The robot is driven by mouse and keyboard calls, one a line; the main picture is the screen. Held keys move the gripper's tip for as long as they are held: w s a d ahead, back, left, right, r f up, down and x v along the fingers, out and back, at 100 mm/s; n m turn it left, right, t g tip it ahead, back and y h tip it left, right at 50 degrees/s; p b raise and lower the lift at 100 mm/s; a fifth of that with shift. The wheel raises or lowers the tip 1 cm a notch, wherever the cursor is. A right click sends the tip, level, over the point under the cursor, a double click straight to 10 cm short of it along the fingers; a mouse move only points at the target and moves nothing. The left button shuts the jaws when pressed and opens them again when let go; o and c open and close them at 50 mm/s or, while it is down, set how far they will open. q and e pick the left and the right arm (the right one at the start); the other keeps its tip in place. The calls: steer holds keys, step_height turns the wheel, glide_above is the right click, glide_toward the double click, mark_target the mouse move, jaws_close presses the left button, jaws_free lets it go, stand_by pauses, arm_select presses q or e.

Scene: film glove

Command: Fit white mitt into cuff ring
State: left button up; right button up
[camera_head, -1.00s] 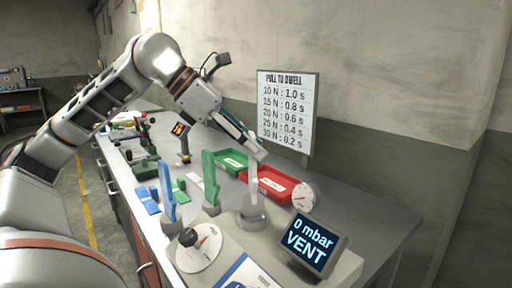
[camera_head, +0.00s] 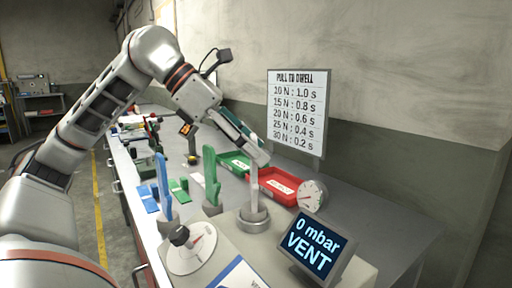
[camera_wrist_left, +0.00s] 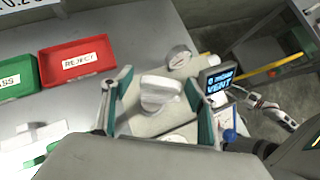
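A white mitt (camera_head: 254,181) stands upright at the grey cuff ring (camera_head: 254,220) on the beige machine. The ring hides the mitt's lower end, so I cannot tell how well it is seated. My left gripper (camera_head: 257,155) is over the mitt's top. In the left wrist view the left gripper (camera_wrist_left: 158,98) is open, with the white mitt (camera_wrist_left: 160,92) between its fingers and gaps at both sides. A white arm with red bands at the right of the wrist view may be my right arm; its fingers are too small to read.
A blue mitt (camera_head: 163,180) and a green mitt (camera_head: 211,176) stand to the left. Behind are a green tray (camera_head: 235,162) and a red reject tray (camera_head: 281,186). A dial (camera_head: 191,248), a gauge (camera_head: 313,196) and a "0 mbar VENT" display (camera_head: 313,245) surround the ring.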

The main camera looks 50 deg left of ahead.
arm_select(q)
steer(key=v, duration=1.2)
stand_by(0.6)
